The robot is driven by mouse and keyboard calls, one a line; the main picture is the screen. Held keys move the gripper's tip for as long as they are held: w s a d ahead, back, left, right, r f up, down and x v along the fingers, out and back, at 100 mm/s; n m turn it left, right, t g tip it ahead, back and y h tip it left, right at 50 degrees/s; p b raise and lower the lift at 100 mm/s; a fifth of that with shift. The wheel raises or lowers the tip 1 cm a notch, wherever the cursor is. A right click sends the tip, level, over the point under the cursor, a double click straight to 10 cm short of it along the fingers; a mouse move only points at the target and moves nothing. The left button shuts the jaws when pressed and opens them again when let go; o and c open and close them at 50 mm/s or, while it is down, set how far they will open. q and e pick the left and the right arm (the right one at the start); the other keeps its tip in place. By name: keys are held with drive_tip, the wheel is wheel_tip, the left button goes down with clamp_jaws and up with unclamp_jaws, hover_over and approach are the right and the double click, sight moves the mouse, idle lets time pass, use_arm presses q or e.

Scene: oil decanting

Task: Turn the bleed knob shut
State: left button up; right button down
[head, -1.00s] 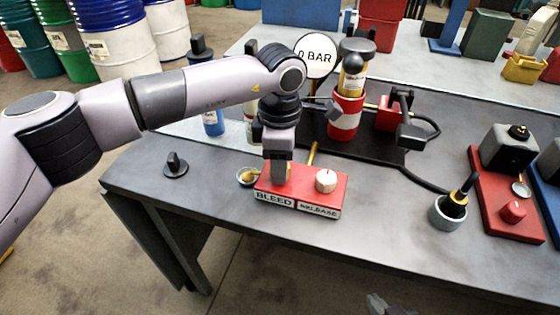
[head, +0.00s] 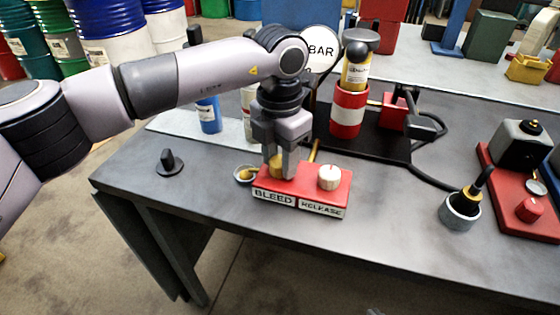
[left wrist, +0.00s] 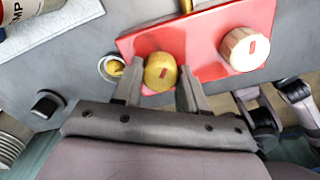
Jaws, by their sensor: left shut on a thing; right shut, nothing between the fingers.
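The red valve block (head: 312,188) lies near the table's front edge, with BLEED and RELEASE labels on its front. The pale release knob (head: 329,177) stands to the right, clear of the fingers. My right gripper (head: 375,311) barely shows at the head view's bottom edge, apart from the block.
A small cup (head: 245,174) sits left of the block, and a black knob-like piece (head: 169,162) further left. A round gauge (head: 322,48), partly hidden, and a red-and-white cylinder (head: 348,112) stand behind. A grey pot (head: 460,210) stands right. The table between is clear.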

sight(280, 161)
use_arm(q)
drive_tip(key=n+b, duration=0.1)
drive_tip(key=n, duration=0.2)
drive_tip(key=shift+n, duration=0.3)
drive_tip(key=shift+n+b, duration=0.7)
drive_tip(key=shift+n, duration=1.3)
drive_tip(key=o, duration=1.1)
drive_tip(key=shift+c, duration=0.2)
drive_tip(key=shift+r, duration=0.1)
wheel_tip(280, 161, up, 7)
drive_tip(key=shift+r, duration=0.1)
drive_tip(key=shift+s, duration=0.1)
